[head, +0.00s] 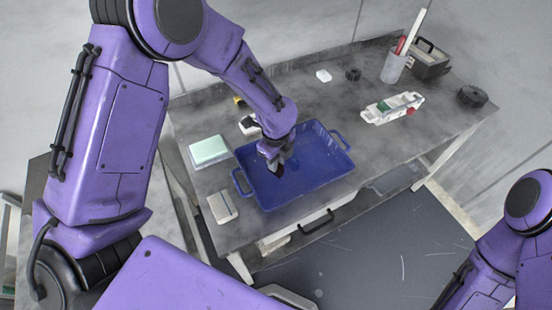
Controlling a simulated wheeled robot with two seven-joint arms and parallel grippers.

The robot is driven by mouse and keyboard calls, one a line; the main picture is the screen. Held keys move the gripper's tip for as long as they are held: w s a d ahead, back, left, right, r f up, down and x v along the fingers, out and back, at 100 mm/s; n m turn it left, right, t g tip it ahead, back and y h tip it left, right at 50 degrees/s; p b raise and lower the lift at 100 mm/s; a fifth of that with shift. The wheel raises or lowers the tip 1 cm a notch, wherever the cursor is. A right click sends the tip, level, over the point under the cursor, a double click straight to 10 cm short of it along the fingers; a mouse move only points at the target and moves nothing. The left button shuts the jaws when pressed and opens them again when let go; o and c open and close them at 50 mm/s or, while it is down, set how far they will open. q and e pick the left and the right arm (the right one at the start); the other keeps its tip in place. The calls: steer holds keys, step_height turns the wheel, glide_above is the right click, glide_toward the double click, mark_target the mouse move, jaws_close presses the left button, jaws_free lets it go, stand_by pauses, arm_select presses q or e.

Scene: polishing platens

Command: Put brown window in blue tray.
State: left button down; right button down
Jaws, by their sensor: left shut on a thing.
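The blue tray (318,168) lies on the grey workbench, with a handle at its left and right ends. My left gripper (276,166) reaches down over the left half of the tray. It is shut on a small dark brown piece (280,171), the brown window, which is mostly hidden by the fingers. I cannot tell whether the piece touches the tray floor. The tray otherwise looks empty. My right arm shows at the lower right, but its gripper is out of view.
On the workbench (305,103), a pale green block (209,150) and a beige block (222,207) lie left of the tray. A white device (392,107), a cup (394,68), a dark box (430,58) and a black knob (472,96) stand at the back right.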

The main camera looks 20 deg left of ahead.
arm_select(q)
steer(key=shift+w+f, duration=0.1)
steer(key=shift+f, duration=0.1)
steer(key=shift+d+f, duration=0.1)
steer(key=c, duration=1)
jaws_free()
step_height(320, 180, up, 12)
steer(key=shift+r+b, duration=0.15)
steer(key=shift+b, duration=0.3)
